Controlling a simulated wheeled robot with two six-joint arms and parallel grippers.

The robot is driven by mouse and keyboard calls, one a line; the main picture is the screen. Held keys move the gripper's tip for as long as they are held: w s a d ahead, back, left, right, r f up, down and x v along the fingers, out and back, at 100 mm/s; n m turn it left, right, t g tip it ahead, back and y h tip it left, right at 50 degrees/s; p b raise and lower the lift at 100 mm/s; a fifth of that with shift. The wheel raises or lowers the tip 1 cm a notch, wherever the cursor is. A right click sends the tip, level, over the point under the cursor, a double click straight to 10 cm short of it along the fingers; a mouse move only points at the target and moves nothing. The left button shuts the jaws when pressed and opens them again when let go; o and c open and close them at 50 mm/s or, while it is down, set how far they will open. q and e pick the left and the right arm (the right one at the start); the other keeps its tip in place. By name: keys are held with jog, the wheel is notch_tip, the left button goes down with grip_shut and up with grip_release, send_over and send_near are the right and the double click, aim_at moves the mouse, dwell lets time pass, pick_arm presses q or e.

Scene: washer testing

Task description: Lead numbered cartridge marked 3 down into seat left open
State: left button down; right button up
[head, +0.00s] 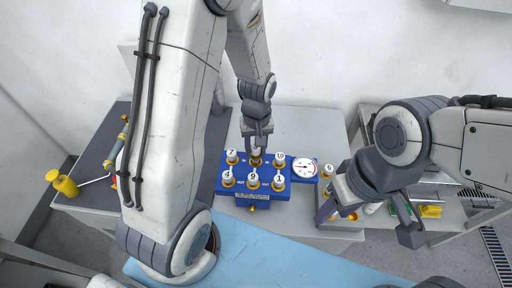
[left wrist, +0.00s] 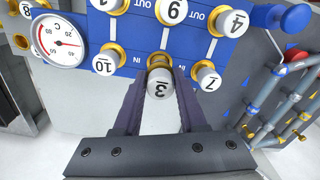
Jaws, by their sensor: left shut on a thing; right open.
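The cartridge marked 3 (left wrist: 160,88) is white with a dark numeral and a brass-coloured lower part. My left gripper (head: 257,138) is shut on it, one finger on each side in the left wrist view (left wrist: 160,95). It is at the middle seat (left wrist: 158,59) of the rear row on the blue block (head: 238,188), between cartridges 7 (head: 232,155) and 10 (head: 280,157). A brass ring shows just beyond it; how deep it sits I cannot tell. My right gripper (head: 368,220) is open, off to the right of the block.
A round dial gauge (head: 304,167) is at the block's right end. Pipes (left wrist: 285,95) show right in the left wrist view.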

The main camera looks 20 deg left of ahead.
aim_at(256, 156)
pick_arm(q)
jog(key=shift+f, duration=0.1)
jog(key=shift+f+b, duration=1.35)
jog(key=shift+f, duration=0.35)
jog(key=shift+c, duration=1.9)
grip_release()
